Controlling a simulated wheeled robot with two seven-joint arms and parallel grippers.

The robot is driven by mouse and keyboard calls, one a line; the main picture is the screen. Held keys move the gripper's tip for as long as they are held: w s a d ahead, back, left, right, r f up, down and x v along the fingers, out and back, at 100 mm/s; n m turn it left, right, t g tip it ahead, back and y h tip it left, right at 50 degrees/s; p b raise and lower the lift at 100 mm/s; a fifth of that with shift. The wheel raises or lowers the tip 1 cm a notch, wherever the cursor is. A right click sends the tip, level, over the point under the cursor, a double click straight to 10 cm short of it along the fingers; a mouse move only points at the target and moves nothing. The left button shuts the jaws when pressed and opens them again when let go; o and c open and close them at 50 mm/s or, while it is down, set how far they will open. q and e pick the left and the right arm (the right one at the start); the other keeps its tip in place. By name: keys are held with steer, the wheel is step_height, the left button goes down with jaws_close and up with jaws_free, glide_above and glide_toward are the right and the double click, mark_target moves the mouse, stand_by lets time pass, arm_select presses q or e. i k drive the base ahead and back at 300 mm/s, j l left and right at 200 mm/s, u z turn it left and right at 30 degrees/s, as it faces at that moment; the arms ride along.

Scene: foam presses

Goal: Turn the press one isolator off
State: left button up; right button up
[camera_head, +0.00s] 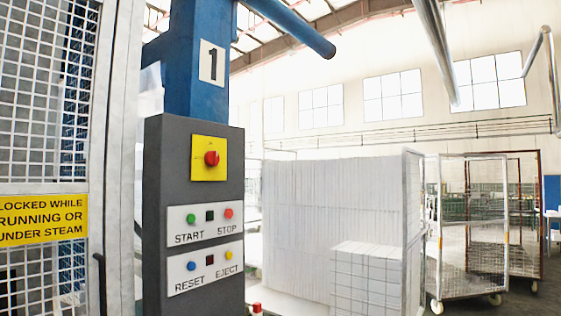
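The press one isolator (211,158) is a red rotary knob on a square yellow plate (208,173). It sits near the top of a dark grey control pedestal (195,285), in front of a blue column marked with a black "1" (212,64). The knob is too small for me to tell its on or off position. Below it, a white panel holds a green START button (190,218) and a red STOP button (228,213). Neither of my grippers shows in the head view.
A mesh guard door (40,110) with a yellow warning sign (42,219) stands close on the left. A lower panel has RESET (191,266) and EJECT (228,255) buttons. White foam blocks (365,285) and wheeled cage trolleys (470,287) stand to the right.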

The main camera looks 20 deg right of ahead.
mark_target(212, 157)
steer(key=i+z, duration=0.15)
steer(key=i+l+u, duration=0.25)
steer(key=i+l, duration=0.2)
steer(key=i+l+u, duration=0.25)
steer(key=l, duration=0.35)
steer(key=i, duration=0.1)
